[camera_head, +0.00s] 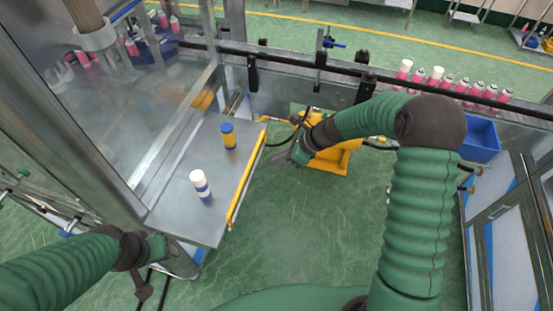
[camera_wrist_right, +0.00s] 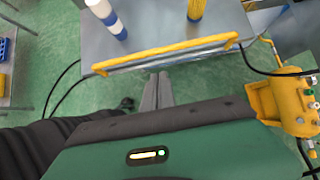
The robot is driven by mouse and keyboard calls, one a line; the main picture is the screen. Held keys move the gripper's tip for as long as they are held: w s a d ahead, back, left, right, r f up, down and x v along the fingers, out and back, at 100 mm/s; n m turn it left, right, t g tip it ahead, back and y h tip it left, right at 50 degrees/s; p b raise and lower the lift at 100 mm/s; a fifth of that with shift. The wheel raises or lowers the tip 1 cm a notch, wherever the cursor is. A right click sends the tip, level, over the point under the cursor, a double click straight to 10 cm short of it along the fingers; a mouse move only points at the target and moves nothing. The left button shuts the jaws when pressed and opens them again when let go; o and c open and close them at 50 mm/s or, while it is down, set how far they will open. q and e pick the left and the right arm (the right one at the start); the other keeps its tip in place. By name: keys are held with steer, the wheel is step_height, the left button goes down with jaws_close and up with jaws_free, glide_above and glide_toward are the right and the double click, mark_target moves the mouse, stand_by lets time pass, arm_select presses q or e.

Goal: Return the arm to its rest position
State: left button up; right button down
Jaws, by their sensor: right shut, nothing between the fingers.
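My right arm reaches in from the lower right in the head view. Its gripper (camera_head: 284,157) hangs over open floor, right of the metal table's yellow edge. In the right wrist view its two fingers (camera_wrist_right: 158,90) lie close together with nothing between them, short of the table. My left arm comes in at the lower left, and its gripper (camera_head: 142,290) points down; whether its fingers are open is unclear. A white and blue can (camera_head: 201,186) and a blue and yellow can (camera_head: 228,136) stand upright on the table (camera_head: 180,205), apart from both grippers.
A yellow machine (camera_head: 333,160) stands on the floor just beyond my right gripper. A black rail (camera_head: 300,60) crosses behind. Pink cans (camera_head: 470,87) line the back right beside a blue bin (camera_head: 480,140). A glass panel (camera_head: 110,100) rises left of the table. The central floor is clear.

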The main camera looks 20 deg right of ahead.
arm_select(q)
steer(key=s+b+x, duration=0.1)
steer(key=b+x, duration=0.6)
steer(key=shift+s+d, duration=0.2)
steer(key=shift+s, duration=0.1)
arm_select(e)
steer(key=s+d+f+n+g+h, duration=0.1)
steer(key=s+n+h, duration=0.2)
steer(key=s+n, duration=0.7)
steer(key=s+d+f+n+h, duration=0.1)
steer(key=s+n+h, duration=0.2)
steer(key=s+n, duration=0.8)
steer(key=shift+s+f+n+g, duration=0.3)
steer(key=shift+f+n+g, duration=0.1)
steer(key=shift+n, duration=1.4)
